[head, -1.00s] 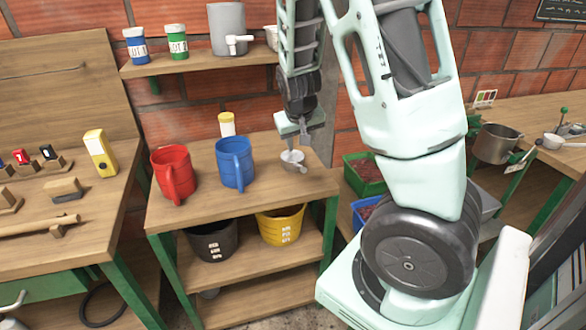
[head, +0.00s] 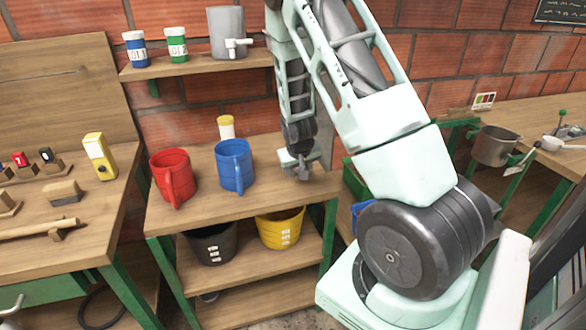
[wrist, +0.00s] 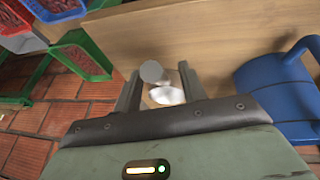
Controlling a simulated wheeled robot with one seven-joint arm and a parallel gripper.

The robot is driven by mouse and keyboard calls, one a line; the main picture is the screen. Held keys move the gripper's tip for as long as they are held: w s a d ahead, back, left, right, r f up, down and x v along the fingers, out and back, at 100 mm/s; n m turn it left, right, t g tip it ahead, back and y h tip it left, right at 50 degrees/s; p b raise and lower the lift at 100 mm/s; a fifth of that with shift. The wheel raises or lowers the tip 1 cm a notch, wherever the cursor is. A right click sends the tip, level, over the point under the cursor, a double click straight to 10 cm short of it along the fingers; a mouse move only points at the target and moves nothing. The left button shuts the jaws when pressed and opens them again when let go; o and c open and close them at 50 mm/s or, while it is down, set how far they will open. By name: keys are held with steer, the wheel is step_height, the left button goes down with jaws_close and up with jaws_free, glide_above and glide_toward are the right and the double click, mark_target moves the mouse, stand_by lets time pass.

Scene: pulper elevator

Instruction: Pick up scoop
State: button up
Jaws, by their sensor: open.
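My gripper (head: 302,174) is low over the right end of the wooden shelf table. In the wrist view my gripper (wrist: 160,84) is open, with one finger on each side of the scoop (wrist: 167,96). The scoop shows as a pale shiny bowl and a round grey end between the fingers. I cannot tell whether the fingers touch it. In the head view my gripper hides the scoop.
A blue jug (head: 234,165) stands just left of my gripper, with a red jug (head: 173,174) further left. A yellow-capped jar (head: 226,128) stands behind. The wooden table (head: 262,196) ends to the right, beside a green crate (wrist: 82,55).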

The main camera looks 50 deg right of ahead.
steer(key=shift+w+d+f, duration=0.2)
steer(key=shift+d+f, duration=0.05)
steer(key=shift+f, duration=0.4)
jaws_close()
